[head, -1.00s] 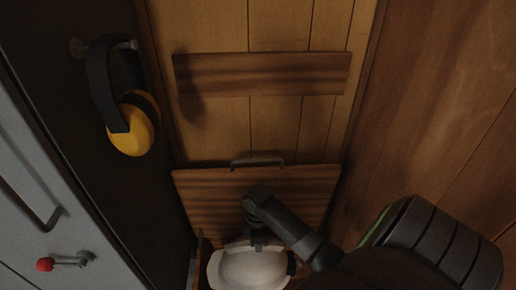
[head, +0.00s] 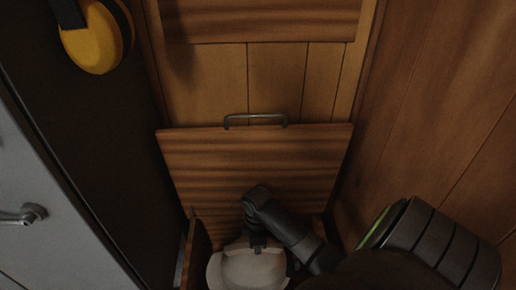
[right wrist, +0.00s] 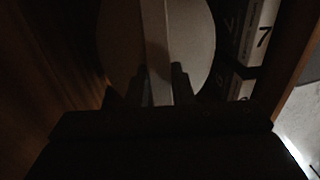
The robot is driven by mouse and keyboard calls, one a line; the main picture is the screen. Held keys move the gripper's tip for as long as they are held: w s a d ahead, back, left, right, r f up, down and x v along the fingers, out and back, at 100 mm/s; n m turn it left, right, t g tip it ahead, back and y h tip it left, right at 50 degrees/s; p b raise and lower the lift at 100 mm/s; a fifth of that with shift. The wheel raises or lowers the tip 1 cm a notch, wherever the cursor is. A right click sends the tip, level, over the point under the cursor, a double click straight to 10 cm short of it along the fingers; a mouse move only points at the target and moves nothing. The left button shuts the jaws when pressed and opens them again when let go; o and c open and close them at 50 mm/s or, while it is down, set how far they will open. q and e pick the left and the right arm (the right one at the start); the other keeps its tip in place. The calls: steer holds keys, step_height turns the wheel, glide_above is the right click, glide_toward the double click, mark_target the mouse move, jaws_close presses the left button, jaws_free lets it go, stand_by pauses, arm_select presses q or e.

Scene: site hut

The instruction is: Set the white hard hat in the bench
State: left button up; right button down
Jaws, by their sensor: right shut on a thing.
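The white hard hat (head: 246,270) is at the bottom of the head view, over the wooden bench box. My right gripper (head: 258,246) is shut on its upper edge. In the right wrist view the hat (right wrist: 190,45) shows as a dim pale round shape, with the fingertips (right wrist: 161,85) on its raised middle ridge. The bench (head: 200,253) has its wooden lid (head: 240,165) standing open against the wall, with a metal handle at the top. The hat hides most of the bench's inside, and I cannot tell whether it touches the bottom. My left gripper is not in view.
In the right wrist view, white items with dark print (right wrist: 259,35), one marked 7, are beside the hat. Yellow ear defenders (head: 95,38) hang at upper left.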

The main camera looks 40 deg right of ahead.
steer(key=shift+f+b, duration=0.35)
steer(key=shift+f, duration=0.3)
step_height(320, 180, down, 6)
steer(key=shift+r+b, duration=0.2)
steer(key=shift+b, duration=0.9)
step_height(320, 180, down, 4)
steer(key=shift+r+b, duration=0.1)
steer(key=shift+b, duration=0.7)
steer(key=shift+f, duration=0.25)
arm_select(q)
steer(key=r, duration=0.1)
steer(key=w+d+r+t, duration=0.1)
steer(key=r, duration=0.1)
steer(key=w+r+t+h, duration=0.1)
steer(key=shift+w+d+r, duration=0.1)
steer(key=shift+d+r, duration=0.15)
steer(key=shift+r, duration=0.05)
arm_select(e)
steer(key=c, duration=1.3)
jaws_free()
steer(key=shift+o, duration=0.2)
